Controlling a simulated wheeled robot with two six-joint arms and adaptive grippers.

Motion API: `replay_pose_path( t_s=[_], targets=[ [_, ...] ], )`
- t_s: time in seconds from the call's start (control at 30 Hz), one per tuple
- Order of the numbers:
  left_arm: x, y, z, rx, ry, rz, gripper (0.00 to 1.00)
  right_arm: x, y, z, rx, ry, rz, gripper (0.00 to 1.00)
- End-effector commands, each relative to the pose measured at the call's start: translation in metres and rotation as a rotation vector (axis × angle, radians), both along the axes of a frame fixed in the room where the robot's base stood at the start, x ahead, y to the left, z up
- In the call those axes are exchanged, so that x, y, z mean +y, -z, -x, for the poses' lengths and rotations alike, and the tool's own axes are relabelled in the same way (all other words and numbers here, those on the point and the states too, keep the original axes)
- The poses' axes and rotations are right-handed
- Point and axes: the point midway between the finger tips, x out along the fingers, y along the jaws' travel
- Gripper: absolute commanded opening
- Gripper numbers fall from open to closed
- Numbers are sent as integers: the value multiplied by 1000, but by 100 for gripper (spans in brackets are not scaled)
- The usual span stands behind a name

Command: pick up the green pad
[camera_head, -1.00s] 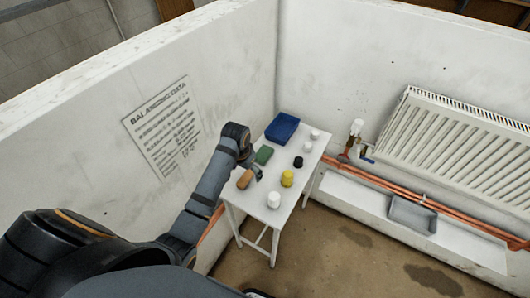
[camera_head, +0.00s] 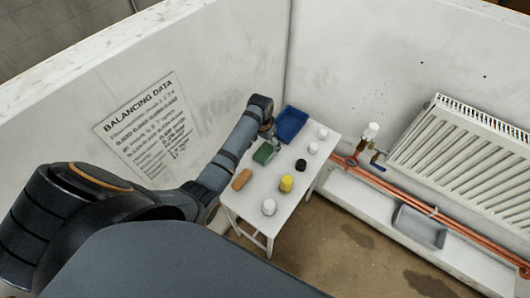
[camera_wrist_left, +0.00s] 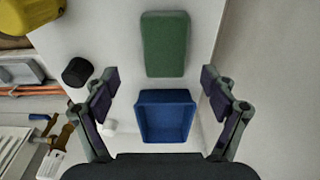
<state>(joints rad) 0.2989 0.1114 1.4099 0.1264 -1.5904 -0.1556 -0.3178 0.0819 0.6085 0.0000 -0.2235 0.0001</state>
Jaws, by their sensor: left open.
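The green pad (camera_head: 264,153) lies on the small white table (camera_head: 251,206), between an orange-brown block and a blue tray. In the left wrist view the green pad (camera_wrist_left: 165,44) is upright in the picture, ahead of and between the fingers, not touched. My left gripper (camera_head: 272,139) is above the table near the pad and the blue tray. My right gripper does not show.
The blue tray (camera_head: 292,124) stands at the table's far end. An orange-brown block (camera_head: 242,179), a yellow object (camera_head: 286,183), a black cap (camera_head: 301,165) and several white caps share the table. A wall is close on the left; a radiator (camera_head: 462,150) and copper pipes are on the right.

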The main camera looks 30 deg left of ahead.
Motion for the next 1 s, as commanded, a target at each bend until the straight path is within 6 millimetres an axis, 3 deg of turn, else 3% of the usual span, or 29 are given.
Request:
replay_pose_path(
  t_s=[0.1, 0.2, 0.4, 0.53, 0.67, 1.0],
  targets=[
    [1, 3, 0, 1, 0, 0, 85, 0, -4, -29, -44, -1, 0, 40],
    [4, 15, 0, 5, 0, -1, 85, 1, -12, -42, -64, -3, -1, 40],
    [7, 47, -4, 2, -1, 1, 85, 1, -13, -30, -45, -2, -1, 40],
    [7, 53, -4, 0, 0, 0, 85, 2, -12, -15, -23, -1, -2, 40],
    [7, 52, -4, 0, 0, 0, 85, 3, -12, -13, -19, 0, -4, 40],
    [7, 52, -4, 0, 0, 0, 40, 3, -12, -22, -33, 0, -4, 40]
  ],
)
